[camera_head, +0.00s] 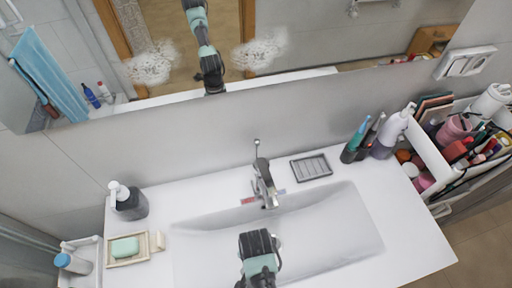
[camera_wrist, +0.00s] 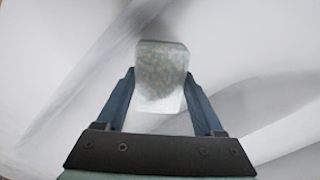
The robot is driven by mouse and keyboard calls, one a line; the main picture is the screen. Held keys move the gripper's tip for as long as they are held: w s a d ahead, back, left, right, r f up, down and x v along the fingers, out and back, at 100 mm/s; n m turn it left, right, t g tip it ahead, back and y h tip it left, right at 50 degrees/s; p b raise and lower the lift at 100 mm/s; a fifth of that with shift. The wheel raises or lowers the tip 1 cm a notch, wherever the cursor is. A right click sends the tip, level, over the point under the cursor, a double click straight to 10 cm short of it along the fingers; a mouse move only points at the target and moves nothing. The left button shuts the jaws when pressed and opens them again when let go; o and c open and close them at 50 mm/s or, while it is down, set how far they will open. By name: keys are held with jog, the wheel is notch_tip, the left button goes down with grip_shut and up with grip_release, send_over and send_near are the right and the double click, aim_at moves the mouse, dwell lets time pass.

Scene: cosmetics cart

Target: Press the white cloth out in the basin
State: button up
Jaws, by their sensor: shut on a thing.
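My gripper (camera_wrist: 159,76) is shut on a pale, mottled, block-shaped piece, which I take to be the white cloth (camera_wrist: 161,92). It sits between the two blue fingers and sticks out past their tips. In the head view my arm's end is over the white basin (camera_head: 345,235), left of its middle, and hides the fingers and the cloth. The basin's smooth white surface (camera_wrist: 55,60) fills the wrist view behind the cloth. I cannot tell whether the cloth touches it.
The tap (camera_head: 264,185) stands at the basin's back edge. A soap dish (camera_head: 112,261) with green soap and a dark dispenser (camera_head: 131,205) are on the left. A grey tray (camera_head: 311,167) and toothbrush cups (camera_head: 352,151) are back right. The mirror (camera_head: 330,35) has two white foamy smears.

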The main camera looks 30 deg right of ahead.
jog(key=shift+f+b, duration=3.5)
jog(key=shift+f, duration=0.3)
jog(key=shift+f+b, duration=0.35)
jog(key=shift+f, duration=0.25)
jog(key=shift+r, duration=0.1)
jog(key=shift+s+f+p, duration=0.15)
jog(key=shift+f+p, duration=0.05)
jog(key=shift+p, duration=0.4)
jog(key=shift+p, duration=0.85)
dwell(2.1)
